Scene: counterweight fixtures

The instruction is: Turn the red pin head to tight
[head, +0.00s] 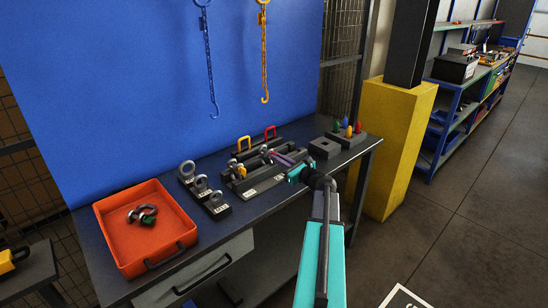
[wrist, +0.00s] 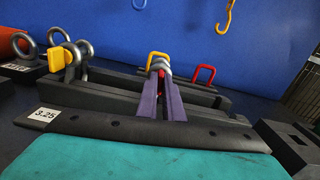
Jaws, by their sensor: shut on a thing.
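In the wrist view my gripper (wrist: 161,78) has its two purple fingers closed together at a grey shackle (wrist: 160,64) on the dark fixture (wrist: 95,100). A bit of red, the red pin head (wrist: 161,73), shows between the fingertips; the fingers hide most of it, so its turn cannot be read. In the head view my gripper (head: 273,154) reaches into the fixture from the right. A second shackle with a yellow pin head (wrist: 58,58) stands to the left in the wrist view, apart from my fingers.
A yellow handle (head: 243,143) and a red handle (head: 270,132) rise behind the fixture. Ring-topped weights (head: 201,184) and an orange tray (head: 180,207) lie left. A dark block (head: 323,148) and coloured pegs (head: 348,130) stand right. Two hooks on chains (head: 264,60) hang above.

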